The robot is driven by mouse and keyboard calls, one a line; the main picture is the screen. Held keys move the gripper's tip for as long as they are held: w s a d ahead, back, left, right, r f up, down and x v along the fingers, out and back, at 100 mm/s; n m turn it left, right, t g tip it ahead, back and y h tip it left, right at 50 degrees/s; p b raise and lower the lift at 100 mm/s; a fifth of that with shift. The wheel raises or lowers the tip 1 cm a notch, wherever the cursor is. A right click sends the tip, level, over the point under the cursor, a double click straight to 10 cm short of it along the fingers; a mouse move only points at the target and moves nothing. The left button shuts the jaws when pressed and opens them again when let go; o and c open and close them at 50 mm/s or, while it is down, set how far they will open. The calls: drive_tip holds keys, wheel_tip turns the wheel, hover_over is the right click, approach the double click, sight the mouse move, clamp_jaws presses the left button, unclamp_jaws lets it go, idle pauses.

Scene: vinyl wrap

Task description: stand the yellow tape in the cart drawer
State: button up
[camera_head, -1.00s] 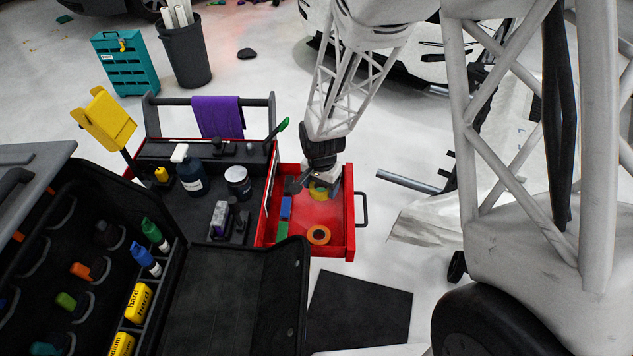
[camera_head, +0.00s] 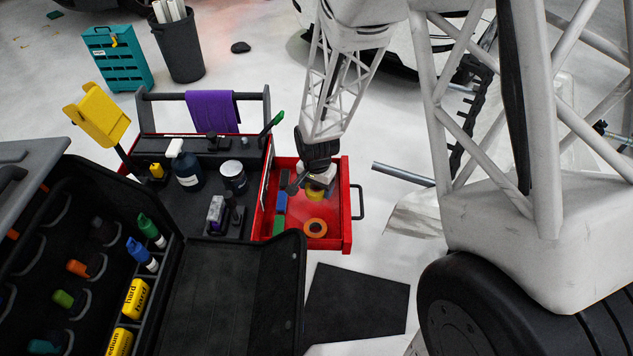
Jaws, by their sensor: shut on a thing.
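The red cart drawer (camera_head: 347,224) is pulled out at the right side of the cart. My gripper (camera_head: 316,186) points down into the back part of the drawer. It is shut on the yellow tape (camera_head: 316,194), which shows just below the fingers. The arm's end hides much of the tape, and I cannot tell whether it touches the drawer floor or how it is tilted.
A blue block (camera_head: 280,203) and a green block (camera_head: 279,226) lie along the drawer's left side. The cart top (camera_head: 205,207) holds bottles, a jar and tools. An open black case (camera_head: 215,290) stands in front. Bare drawer floor lies right of the orange roll.

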sight(317, 205)
drive_tip(key=shift+f, duration=2.25)
drive_tip(key=shift+f, duration=0.75)
idle(0.4)
drive_tip(key=o, duration=1)
drive_tip(key=shift+r, duration=0.2)
drive_tip(key=shift+r, duration=3.7)
drive_tip(key=shift+r, duration=0.15)
